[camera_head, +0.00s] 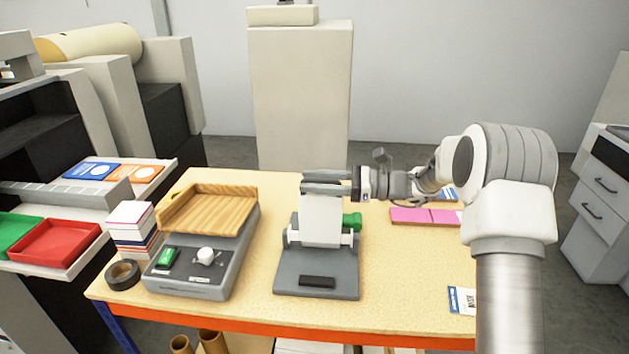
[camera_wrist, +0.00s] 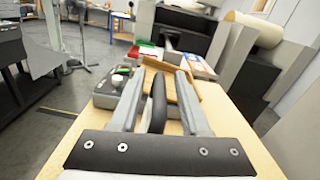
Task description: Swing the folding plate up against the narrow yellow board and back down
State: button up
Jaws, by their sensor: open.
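The folding plate (camera_head: 321,220) is white and stands raised, nearly upright, on a dark grey base (camera_head: 288,283) with a dark pad near its front. A green knob (camera_head: 352,220) is at its right side. My gripper (camera_head: 314,182) is at the plate's top edge, with its fingers pointing left. In the wrist view my gripper (camera_wrist: 159,78) is open, with a dark rounded bar (camera_wrist: 157,98) between its two fingers and gaps at its sides. I cannot make out a narrow yellow board apart from the pale yellow tabletop (camera_head: 380,290); the space behind the plate is hidden.
A grey device with a wooden tray (camera_head: 213,208) stands left of the base. A stack of cards (camera_head: 131,226) and a tape roll (camera_head: 122,274) are at the table's left. Pink cards (camera_head: 425,216) lie right of the plate. The tabletop's front right is mostly clear.

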grip_shut()
dwell(1.4)
